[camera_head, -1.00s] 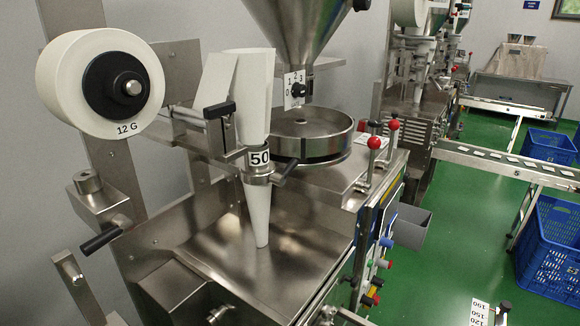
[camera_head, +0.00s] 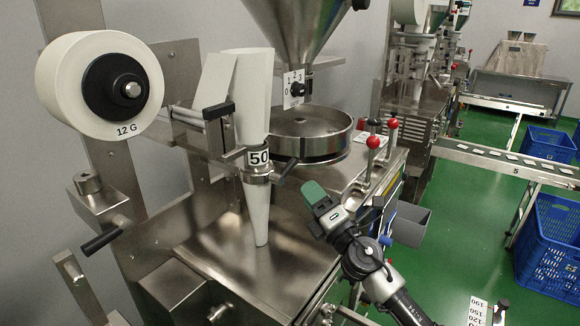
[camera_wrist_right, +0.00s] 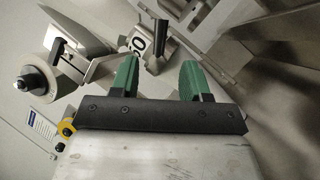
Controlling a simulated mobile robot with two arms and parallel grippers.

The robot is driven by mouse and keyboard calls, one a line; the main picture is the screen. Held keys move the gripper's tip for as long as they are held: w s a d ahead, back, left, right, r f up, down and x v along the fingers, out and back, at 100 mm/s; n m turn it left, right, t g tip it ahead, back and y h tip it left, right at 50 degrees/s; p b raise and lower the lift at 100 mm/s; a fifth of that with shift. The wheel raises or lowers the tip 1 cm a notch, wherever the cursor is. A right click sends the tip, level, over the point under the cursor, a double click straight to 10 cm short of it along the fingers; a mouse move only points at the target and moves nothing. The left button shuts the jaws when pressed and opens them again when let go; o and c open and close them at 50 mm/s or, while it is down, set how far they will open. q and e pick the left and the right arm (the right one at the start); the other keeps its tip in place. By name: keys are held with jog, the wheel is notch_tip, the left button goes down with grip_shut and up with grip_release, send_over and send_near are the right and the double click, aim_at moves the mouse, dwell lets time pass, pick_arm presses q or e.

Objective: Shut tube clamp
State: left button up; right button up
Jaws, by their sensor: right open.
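The tube clamp (camera_head: 258,178) is a metal collar around the white tube (camera_head: 257,215), just under the "50" plate (camera_head: 258,157). Its black lever (camera_head: 287,171) sticks out to the right, apart from my gripper. My right gripper (camera_head: 315,192) has green fingers and is to the right of the tube, a little lower than the lever in the picture. In the right wrist view my right gripper (camera_wrist_right: 160,80) is open and empty. Beyond its fingers show the "50" plate (camera_wrist_right: 136,44) and a dark bar that looks like the lever (camera_wrist_right: 162,34). My left gripper is not in view.
A white film roll (camera_head: 75,85) marked "12 G" and a black handle (camera_head: 101,239) are at the left. A round metal pan (camera_head: 330,150) stands behind the clamp, under a hopper (camera_head: 300,30). Red-knobbed levers (camera_head: 373,142) stand at the right. The steel top (camera_head: 215,245) is clear.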

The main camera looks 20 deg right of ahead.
aim_at(292, 170)
jog(key=x, duration=0.9)
jog(key=shift+w+p, duration=0.1)
jog(key=shift+p, duration=0.2)
jog(key=shift+c, duration=0.4)
grip_shut()
jog(key=shift+r+m+p, duration=0.1)
jog(key=shift+m+p, duration=0.2)
jog(key=shift+p, duration=0.3)
notch_tip(292, 170, down, 6)
jog(key=s+a+m+g+h+p, duration=0.1)
jog(key=s+a+m+g+p, duration=0.1)
jog(key=m+g+p, duration=0.8)
jog(key=shift+a+m+h+p, duration=0.3)
jog(key=shift+m+h+p, duration=0.1)
jog(key=shift+m+p, duration=4.3)
jog(key=shift+m+b, duration=0.6)
jog(key=shift+m, duration=0.1)
